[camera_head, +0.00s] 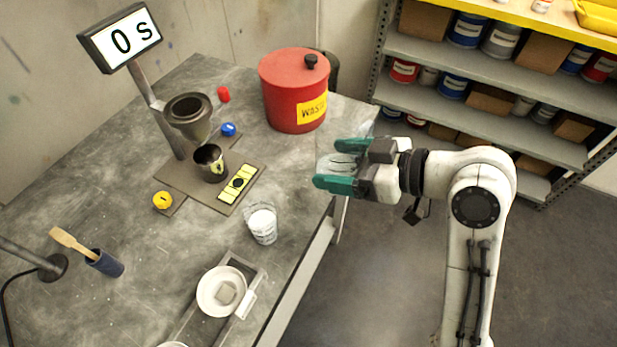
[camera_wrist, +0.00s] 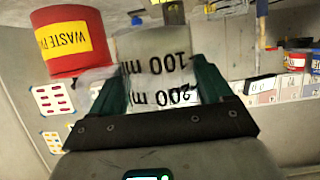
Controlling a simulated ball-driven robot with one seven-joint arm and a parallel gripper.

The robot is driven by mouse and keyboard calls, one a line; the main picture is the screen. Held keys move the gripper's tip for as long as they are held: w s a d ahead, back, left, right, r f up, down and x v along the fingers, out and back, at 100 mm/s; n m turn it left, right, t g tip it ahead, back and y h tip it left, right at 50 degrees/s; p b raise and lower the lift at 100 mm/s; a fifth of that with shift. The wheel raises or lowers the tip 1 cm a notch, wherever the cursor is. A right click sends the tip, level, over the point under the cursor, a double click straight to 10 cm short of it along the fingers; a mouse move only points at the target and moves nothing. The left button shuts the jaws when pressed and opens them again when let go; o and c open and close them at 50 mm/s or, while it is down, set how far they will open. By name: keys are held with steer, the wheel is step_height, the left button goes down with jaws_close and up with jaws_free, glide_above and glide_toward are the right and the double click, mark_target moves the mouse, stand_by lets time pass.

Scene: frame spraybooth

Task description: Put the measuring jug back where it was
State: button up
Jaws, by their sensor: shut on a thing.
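My gripper (camera_head: 342,165) is shut on the measuring jug (camera_head: 335,166), a clear vessel held between the two green fingers. In the wrist view the jug (camera_wrist: 158,68) fills the space between the fingers. Its black 100 ml and 200 ml marks show upside down there. How far the jug tilts cannot be told. A second clear vessel with white content (camera_head: 262,224) stands on the grey table (camera_head: 130,225), left of and nearer than my gripper.
A red waste bin (camera_head: 290,92) stands at the table's back right. A cup on a stand (camera_head: 188,115) hangs over a metal cup (camera_head: 210,163). A scale with a white dish (camera_head: 213,300) is at the front. Shelves with cans (camera_head: 480,75) stand behind my arm.

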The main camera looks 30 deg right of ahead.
steer(key=w, duration=0.1)
steer(key=w+f, duration=0.1)
steer(key=w, duration=0.1)
steer(key=shift+w+a+f, duration=0.2)
steer(key=shift+w+a, duration=0.2)
steer(key=w+f, duration=0.1)
steer(key=f, duration=0.1)
steer(key=w+f, duration=0.3)
steer(key=shift+w+a+f+p, duration=0.3)
steer(key=shift+a+f+p, duration=0.05)
steer(key=shift+a+f, duration=0.05)
steer(key=shift+w+f+p, duration=0.1)
steer(key=shift+f+p, duration=0.2)
steer(key=shift+f, duration=1.35)
steer(key=shift+f, duration=0.1)
steer(key=shift+f, duration=0.1)
steer(key=o, duration=1.1)
